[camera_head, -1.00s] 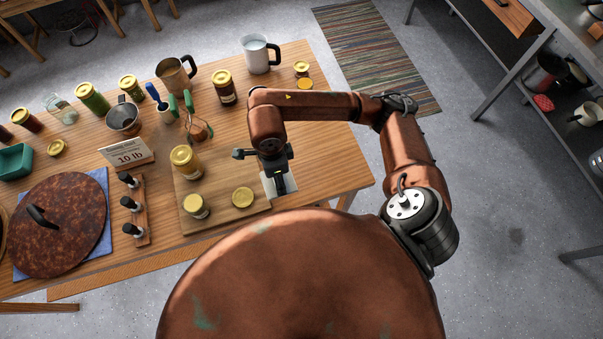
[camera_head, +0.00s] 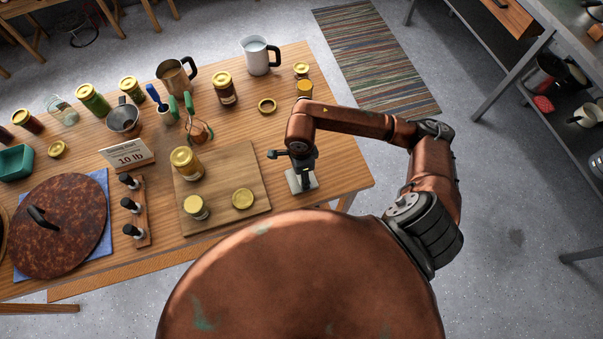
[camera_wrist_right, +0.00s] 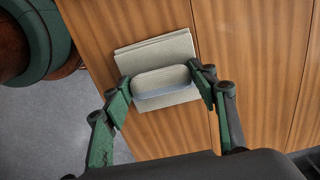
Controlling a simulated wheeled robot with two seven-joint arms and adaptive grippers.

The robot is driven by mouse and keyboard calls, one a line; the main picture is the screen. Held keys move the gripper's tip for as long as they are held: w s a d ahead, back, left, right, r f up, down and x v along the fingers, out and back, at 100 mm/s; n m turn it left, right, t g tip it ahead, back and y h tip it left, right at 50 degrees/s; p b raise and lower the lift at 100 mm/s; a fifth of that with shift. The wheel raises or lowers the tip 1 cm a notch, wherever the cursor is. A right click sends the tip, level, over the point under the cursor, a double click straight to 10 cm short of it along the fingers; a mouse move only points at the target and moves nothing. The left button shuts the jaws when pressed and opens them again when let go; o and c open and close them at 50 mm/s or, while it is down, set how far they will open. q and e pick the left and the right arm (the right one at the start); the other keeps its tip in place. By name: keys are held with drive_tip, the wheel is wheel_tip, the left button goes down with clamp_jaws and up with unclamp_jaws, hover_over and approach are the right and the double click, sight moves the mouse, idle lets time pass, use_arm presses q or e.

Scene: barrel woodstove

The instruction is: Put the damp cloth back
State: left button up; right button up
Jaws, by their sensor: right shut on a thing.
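The damp cloth (camera_head: 303,183) is a pale grey folded piece at the right end of the wooden table. My right gripper (camera_head: 300,168) is above it, pointing down. A flat, pale square part shows around and under that fold. I cannot tell whether the cloth touches the table or hangs just above it. My gripper hides part of the cloth in the head view. My left gripper is not in view.
A cutting board (camera_head: 232,165) with jars and a lid lies left of my right gripper. A ring lid (camera_head: 267,105) and small jars stand behind it. The table (camera_head: 340,165) is bare to the right of the cloth, up to its edge.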

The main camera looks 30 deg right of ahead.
drive_tip(key=shift+f, duration=0.1)
drive_tip(key=o, duration=0.6)
drive_tip(key=shift+f, duration=0.1)
drive_tip(key=o, duration=0.5)
wheel_tip(320, 180, up, 12)
drive_tip(key=shift+r, duration=0.25)
